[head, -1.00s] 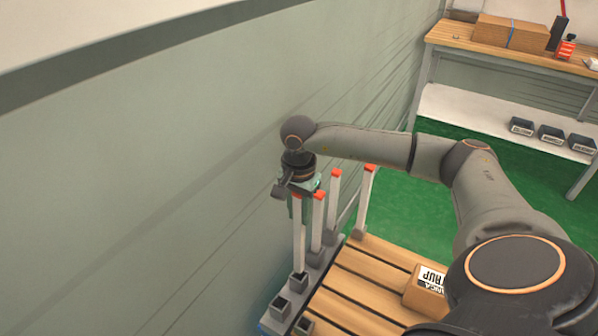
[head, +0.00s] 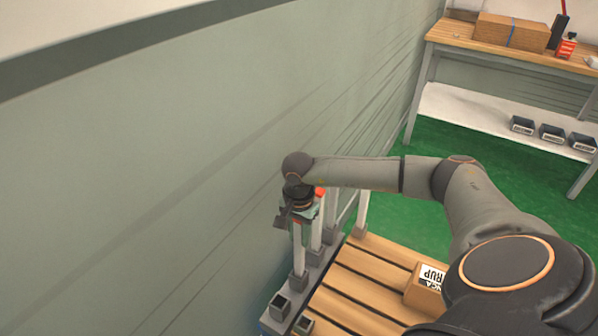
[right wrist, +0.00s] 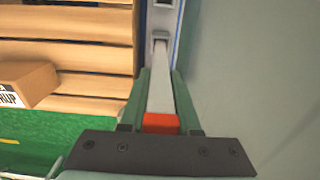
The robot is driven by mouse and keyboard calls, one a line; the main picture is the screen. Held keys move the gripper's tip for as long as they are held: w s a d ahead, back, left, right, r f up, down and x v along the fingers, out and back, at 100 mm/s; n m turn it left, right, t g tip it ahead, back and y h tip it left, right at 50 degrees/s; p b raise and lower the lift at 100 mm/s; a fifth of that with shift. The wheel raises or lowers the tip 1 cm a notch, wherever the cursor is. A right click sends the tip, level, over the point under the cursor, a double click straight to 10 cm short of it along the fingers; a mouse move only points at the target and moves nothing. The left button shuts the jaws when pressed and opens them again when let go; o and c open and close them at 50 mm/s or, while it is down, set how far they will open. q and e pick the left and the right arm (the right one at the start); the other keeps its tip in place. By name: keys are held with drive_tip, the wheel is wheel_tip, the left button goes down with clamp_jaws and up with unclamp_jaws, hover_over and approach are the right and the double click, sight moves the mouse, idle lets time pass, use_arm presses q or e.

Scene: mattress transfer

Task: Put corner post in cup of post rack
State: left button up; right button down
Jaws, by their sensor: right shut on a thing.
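The corner post (head: 299,252) is a slim white upright post, its lower end at a grey cup (head: 298,281) of the post rack (head: 318,272). It appears to stand in this cup, but I cannot tell how deep. My right gripper (head: 299,222) is shut around its upper part. In the right wrist view the post (right wrist: 160,94) with its red cap lies between my green fingers (right wrist: 160,78), and its far end meets the cup (right wrist: 160,46). My left gripper is out of view.
Other white posts (head: 361,212) stand along the rack, partly hidden by my arm. An empty cup (head: 279,306) is nearest on the rack. A wooden slatted pallet (head: 352,291) with a cardboard box (head: 415,291) lies to the right; the wall (head: 180,190) is close on the left.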

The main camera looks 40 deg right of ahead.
drive_tip(key=c, duration=0.6)
unclamp_jaws()
drive_tip(key=shift+c, duration=0.2)
wheel_tip(320, 180, up, 12)
drive_tip(key=shift+r+p, duration=0.1)
drive_tip(key=shift+p, duration=0.7)
